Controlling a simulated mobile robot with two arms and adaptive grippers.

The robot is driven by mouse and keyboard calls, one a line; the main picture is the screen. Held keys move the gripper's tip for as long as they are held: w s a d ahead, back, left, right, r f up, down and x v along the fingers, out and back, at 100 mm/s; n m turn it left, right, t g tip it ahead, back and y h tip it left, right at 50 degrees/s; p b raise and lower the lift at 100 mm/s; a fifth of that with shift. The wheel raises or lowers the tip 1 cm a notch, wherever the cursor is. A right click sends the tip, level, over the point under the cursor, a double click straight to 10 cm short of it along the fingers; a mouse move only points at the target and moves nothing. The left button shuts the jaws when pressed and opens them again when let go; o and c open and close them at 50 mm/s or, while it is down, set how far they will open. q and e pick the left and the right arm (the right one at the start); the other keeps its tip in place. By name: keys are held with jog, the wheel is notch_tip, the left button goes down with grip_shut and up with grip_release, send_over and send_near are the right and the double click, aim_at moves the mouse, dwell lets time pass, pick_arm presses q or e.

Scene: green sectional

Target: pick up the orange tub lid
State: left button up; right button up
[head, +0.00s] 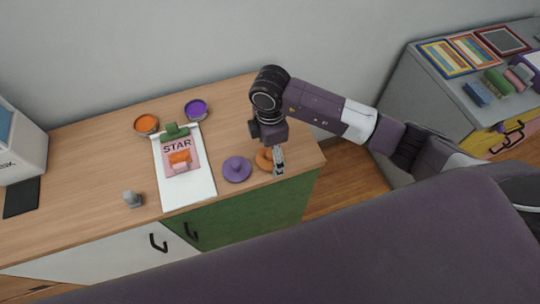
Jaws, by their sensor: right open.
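The orange tub lid (263,158) lies on the wooden cabinet top, near its right front corner. My right gripper (279,164) reaches down over the lid's right side and hides part of it. The gripper is open; I cannot tell whether its fingers touch the lid. A purple lid (237,169) with a knob lies just left of the orange one. My left gripper is not in view.
An orange tub (146,124) and a purple tub (196,108) stand behind a clipboard (190,188) with a STAR sheet. A small grey object (132,199) stands left. A grey shelf unit (415,85) with books is at right.

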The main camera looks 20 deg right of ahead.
jog(key=shift+c, duration=0.5)
jog(key=c, duration=0.8)
jog(key=shift+c, duration=0.2)
